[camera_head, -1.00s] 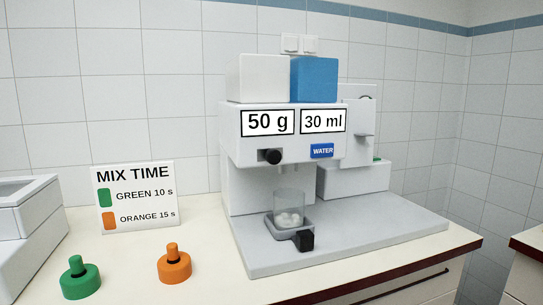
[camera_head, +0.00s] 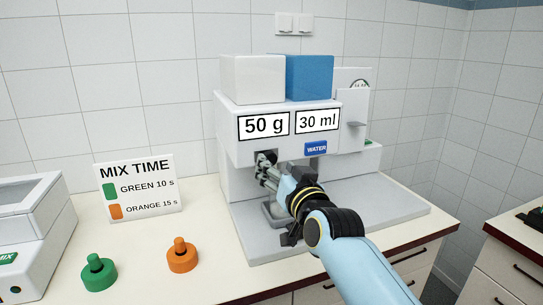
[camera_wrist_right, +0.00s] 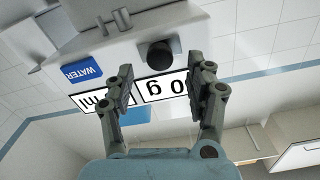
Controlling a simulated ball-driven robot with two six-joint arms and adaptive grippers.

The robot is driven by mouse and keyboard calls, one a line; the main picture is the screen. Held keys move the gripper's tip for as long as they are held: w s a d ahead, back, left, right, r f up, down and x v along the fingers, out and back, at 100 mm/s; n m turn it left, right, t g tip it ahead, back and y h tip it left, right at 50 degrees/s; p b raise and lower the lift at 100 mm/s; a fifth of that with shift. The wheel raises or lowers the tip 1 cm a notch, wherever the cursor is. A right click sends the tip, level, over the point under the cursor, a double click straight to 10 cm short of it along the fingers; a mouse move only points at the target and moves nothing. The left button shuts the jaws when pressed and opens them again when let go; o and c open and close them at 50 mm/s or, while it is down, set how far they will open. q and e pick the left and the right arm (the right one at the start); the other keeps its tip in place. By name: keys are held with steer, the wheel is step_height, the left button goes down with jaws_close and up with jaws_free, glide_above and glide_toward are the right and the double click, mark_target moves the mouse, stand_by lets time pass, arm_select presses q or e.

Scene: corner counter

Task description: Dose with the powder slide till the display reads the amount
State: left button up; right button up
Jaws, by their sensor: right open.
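The dispenser (camera_head: 228,130) stands on the counter, with a display reading 50 g (camera_head: 263,124) and another reading 30 ml (camera_head: 317,120). The powder slide's black knob shows in the right wrist view (camera_wrist_right: 159,55). My right gripper (camera_head: 266,170) is in front of the dispenser at the knob, and covers it in the head view. In the right wrist view the right gripper (camera_wrist_right: 162,80) is open, its fingers apart to either side of the knob. The tray (camera_head: 275,222) under the spout is partly hidden by my right gripper, and the cup is hidden. My left gripper is not in view.
A blue WATER button (camera_head: 316,149) is right of the slide. A MIX TIME sign (camera_head: 140,187), a green knobbed piece (camera_head: 99,275) and an orange one (camera_head: 182,258) stand on the counter at left. A mixer (camera_head: 25,240) stands at the far left.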

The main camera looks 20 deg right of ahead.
mark_target(271, 161)
steer(key=w, duration=0.4)
steer(key=shift+p, duration=0.3)
jaws_close()
